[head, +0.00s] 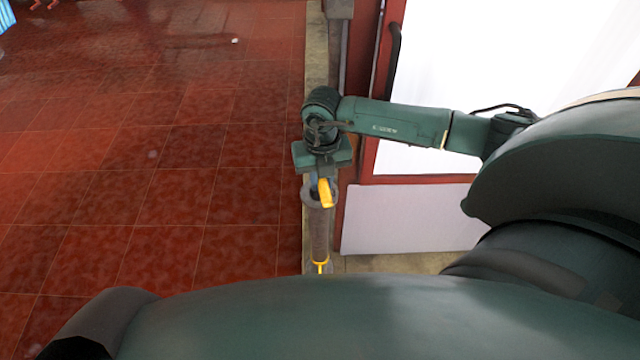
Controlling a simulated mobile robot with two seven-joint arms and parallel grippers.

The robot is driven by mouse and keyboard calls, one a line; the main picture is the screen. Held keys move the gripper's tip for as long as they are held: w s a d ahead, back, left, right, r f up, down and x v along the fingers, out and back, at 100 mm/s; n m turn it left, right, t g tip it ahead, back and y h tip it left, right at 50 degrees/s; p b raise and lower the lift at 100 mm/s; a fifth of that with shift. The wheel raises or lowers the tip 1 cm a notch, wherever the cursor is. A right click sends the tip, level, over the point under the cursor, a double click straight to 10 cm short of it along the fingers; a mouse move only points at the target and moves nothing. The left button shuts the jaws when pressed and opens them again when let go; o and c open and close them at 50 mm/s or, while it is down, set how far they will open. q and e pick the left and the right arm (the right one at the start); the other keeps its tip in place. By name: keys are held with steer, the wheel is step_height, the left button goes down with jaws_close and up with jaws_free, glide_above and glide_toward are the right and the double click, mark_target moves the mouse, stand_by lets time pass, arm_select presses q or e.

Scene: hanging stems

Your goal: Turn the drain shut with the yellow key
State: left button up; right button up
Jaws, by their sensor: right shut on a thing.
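My right gripper (321,174) points down in the middle of the head view, its arm coming in from the right. It is shut on the yellow key (325,194), whose yellow part shows just under the fingers. A grey ring (307,194) shows around or behind the key; I cannot tell whether they touch. A brown, ribbed upright cylinder (320,238) runs below the ring, with a small yellow piece (320,267) at its lower end. I cannot make out which part is the drain or how it is turned. My left gripper is not in view.
A red tiled floor (150,170) lies open on the left. A narrow pale ledge (316,70) runs beside a red-framed white panel (480,70) on the right. Below it is a white lower panel (410,217). My own body fills the bottom.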

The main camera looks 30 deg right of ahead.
jaws_close()
steer(key=shift+r, duration=0.15)
steer(key=shift+r+p, duration=3)
steer(key=shift+r, duration=0.65)
